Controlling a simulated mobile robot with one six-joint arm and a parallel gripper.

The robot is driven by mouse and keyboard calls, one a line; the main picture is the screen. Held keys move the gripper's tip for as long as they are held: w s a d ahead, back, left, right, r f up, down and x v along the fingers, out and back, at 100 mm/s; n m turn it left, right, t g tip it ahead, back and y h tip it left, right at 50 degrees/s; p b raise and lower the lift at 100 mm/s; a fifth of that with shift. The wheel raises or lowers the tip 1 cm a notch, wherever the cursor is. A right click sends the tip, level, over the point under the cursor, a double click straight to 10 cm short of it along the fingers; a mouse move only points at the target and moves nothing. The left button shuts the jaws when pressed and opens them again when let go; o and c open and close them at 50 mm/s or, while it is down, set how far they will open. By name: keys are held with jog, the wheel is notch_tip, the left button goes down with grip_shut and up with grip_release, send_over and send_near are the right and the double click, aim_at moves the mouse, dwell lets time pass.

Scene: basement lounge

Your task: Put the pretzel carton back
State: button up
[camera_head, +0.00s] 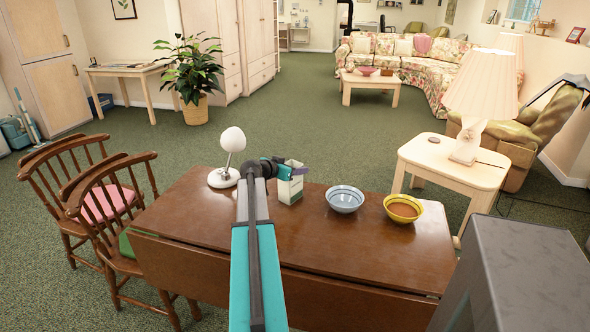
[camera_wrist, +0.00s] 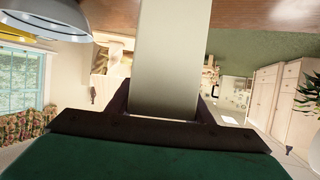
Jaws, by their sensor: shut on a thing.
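The carton (camera_head: 289,188), pale with green parts, is upright at the middle of the brown table's far side. My gripper (camera_head: 282,168) is shut on its upper part, with the arm reaching over the table from the near side. I cannot tell whether the carton's base touches the table. In the wrist view the carton (camera_wrist: 165,60) is a plain pale panel between the dark fingers (camera_wrist: 163,105). Its printed faces are too small or hidden to read.
On the brown table (camera_head: 340,250), a white lamp (camera_head: 232,142) stands left of the carton. A blue-white bowl (camera_head: 345,200) and a yellow bowl with brown contents (camera_head: 403,208) stand right. Chairs (camera_head: 108,200) are at the left. The table's front right is clear.

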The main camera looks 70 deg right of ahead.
jog(key=o, duration=1.4)
jog(key=shift+r+p, duration=0.2)
jog(key=shift+p, duration=0.1)
jog(key=b+v, duration=0.1)
jog(key=v, duration=1.1)
jog(key=shift+f, duration=0.1)
